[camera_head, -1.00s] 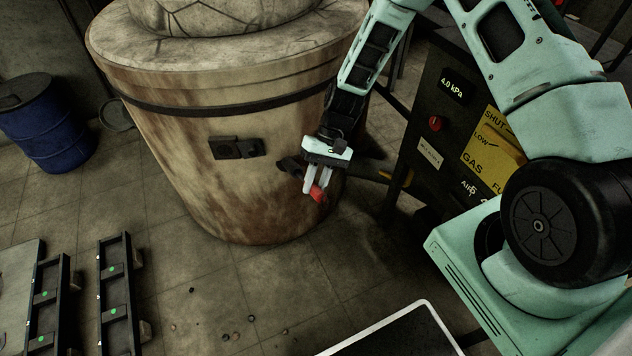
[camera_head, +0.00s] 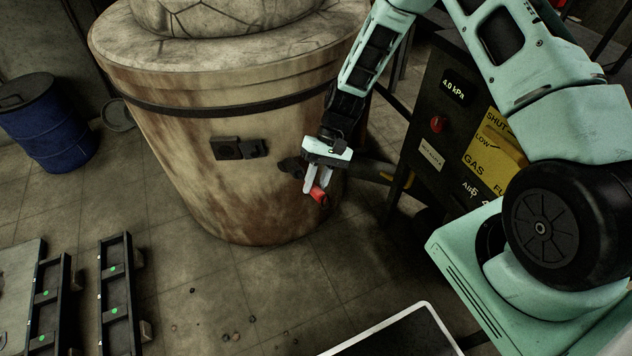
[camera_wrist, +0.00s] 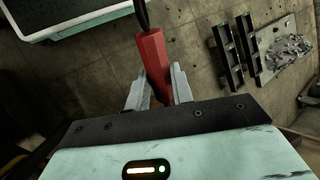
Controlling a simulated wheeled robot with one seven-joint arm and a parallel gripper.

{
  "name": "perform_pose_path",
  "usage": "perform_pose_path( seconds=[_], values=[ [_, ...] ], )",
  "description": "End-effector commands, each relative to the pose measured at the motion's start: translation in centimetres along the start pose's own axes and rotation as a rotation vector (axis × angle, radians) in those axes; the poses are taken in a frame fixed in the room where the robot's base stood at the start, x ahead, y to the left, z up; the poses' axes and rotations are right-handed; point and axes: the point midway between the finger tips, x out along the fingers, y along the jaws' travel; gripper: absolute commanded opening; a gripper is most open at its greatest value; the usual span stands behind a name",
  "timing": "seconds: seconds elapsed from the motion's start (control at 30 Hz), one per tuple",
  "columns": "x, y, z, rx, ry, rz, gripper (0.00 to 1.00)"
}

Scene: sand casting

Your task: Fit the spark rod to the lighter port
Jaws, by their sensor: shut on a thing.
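My gripper (camera_head: 318,184) is shut on the red handle of the spark rod (camera_head: 320,196), close to the lower right side of the furnace (camera_head: 190,180). In the wrist view the red handle (camera_wrist: 153,62) stands between the two fingers (camera_wrist: 158,88), and a thin dark rod leaves its far end. A dark port fitting (camera_head: 291,167) on the furnace wall lies just left of the gripper; whether it is the lighter port I cannot tell. Another dark block fitting (camera_head: 238,148) is higher up the wall. The rod's tip is not visible in either view.
A black gas panel (camera_head: 435,150) with a yellow plate stands right of the gripper, with a pipe running to the furnace. A blue drum (camera_head: 48,130) stands at left. Dark frames (camera_head: 118,290) lie on the floor at lower left. The floor in front is mostly clear.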

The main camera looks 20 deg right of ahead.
Motion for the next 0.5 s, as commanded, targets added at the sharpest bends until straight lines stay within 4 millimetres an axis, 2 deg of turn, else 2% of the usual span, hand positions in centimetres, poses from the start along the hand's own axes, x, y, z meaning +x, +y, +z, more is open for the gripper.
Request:
perform_pose_path(
  seconds=[0.5],
  values=[
    [0.01,-0.01,-0.56,0.000,0.000,0.000,0.00]
  ],
)
